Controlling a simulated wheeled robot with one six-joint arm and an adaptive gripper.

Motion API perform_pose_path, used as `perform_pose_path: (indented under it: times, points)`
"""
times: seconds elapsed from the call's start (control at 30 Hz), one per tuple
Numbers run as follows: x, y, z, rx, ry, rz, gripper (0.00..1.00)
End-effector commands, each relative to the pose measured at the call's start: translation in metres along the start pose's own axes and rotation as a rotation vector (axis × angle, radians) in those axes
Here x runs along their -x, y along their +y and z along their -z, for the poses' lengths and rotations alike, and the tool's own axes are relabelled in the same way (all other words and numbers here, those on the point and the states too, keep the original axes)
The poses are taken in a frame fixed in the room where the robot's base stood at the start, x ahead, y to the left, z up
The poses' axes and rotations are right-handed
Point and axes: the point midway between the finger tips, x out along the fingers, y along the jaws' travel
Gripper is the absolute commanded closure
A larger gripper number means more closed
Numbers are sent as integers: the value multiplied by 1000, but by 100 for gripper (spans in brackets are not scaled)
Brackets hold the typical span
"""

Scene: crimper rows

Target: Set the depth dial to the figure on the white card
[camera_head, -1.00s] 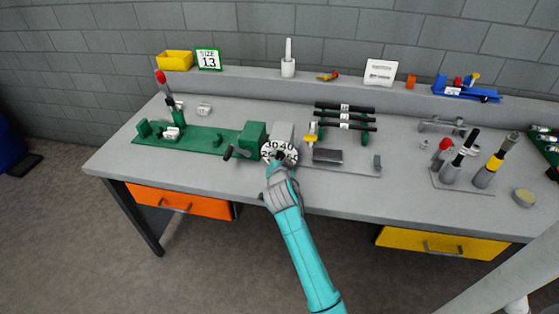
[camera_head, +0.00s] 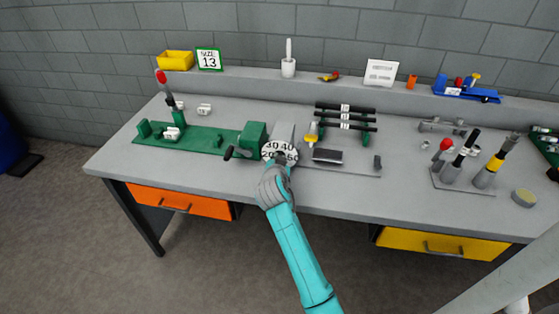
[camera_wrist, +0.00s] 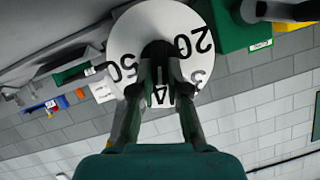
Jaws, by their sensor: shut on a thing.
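The depth dial (camera_head: 270,148) is a white disc with black figures on the green and grey machine at the bench's front. 30 and 40 show along its top in the head view. In the wrist view the dial (camera_wrist: 128,38) shows 20 and 50, with other figures partly hidden by my fingers. My gripper (camera_wrist: 160,68) is shut on the dark knob at the dial's centre; in the head view my gripper (camera_head: 278,162) covers the lower dial. The white card (camera_head: 381,72) leans on the back ledge; its print is too small to read.
A green-framed card (camera_head: 209,59) reading SIZE 13 stands beside a yellow bin (camera_head: 175,61). A black crank handle (camera_head: 228,153) sticks out left of the dial. Black rods (camera_head: 345,115) lie on a rack to the right. Upright tools (camera_head: 488,170) stand further right.

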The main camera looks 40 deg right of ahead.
Motion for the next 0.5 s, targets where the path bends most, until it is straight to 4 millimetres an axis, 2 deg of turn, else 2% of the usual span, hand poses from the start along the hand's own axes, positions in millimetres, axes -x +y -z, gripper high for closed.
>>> perform_pose_path:
  times: [0.5]
  points:
    - [-1, -9, -3, 454, -2, -187, 100]
